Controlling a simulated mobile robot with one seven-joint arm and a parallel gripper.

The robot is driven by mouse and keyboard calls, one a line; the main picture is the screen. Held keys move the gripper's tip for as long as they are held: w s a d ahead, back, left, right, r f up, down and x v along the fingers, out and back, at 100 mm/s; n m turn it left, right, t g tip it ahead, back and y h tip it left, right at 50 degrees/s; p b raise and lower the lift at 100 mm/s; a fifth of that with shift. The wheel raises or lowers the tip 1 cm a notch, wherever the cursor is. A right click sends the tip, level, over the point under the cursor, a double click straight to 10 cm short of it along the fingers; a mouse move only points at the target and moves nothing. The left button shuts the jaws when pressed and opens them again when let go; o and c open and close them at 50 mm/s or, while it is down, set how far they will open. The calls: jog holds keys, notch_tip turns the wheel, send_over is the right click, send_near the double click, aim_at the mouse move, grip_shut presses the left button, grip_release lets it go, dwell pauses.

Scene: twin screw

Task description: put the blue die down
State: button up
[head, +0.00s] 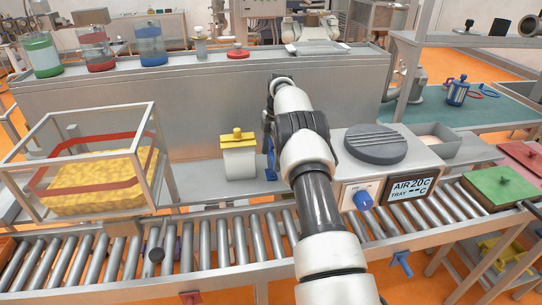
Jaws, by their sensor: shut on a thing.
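My arm reaches up from the bottom middle of the head view and bends over at the grey machine. My gripper (269,146) is at the left side of the arm, pointing down, mostly hidden by my own arm links. A narrow blue piece, which I take for the blue die (270,162), shows just below it. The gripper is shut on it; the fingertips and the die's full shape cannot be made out. It hangs just right of a white block with a yellow top (239,158). Whether the die touches anything below cannot be told.
A roller conveyor (130,255) runs across the front. A framed bin (95,180) of yellow granules stands left. A control box (385,187) with a round dark plate (375,143) stands right of my arm. A green panel (500,186) lies far right. Several jars line the back ledge.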

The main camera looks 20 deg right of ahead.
jog(key=shift+f, duration=0.15)
jog(key=o, duration=1.7)
jog(key=shift+o, duration=0.2)
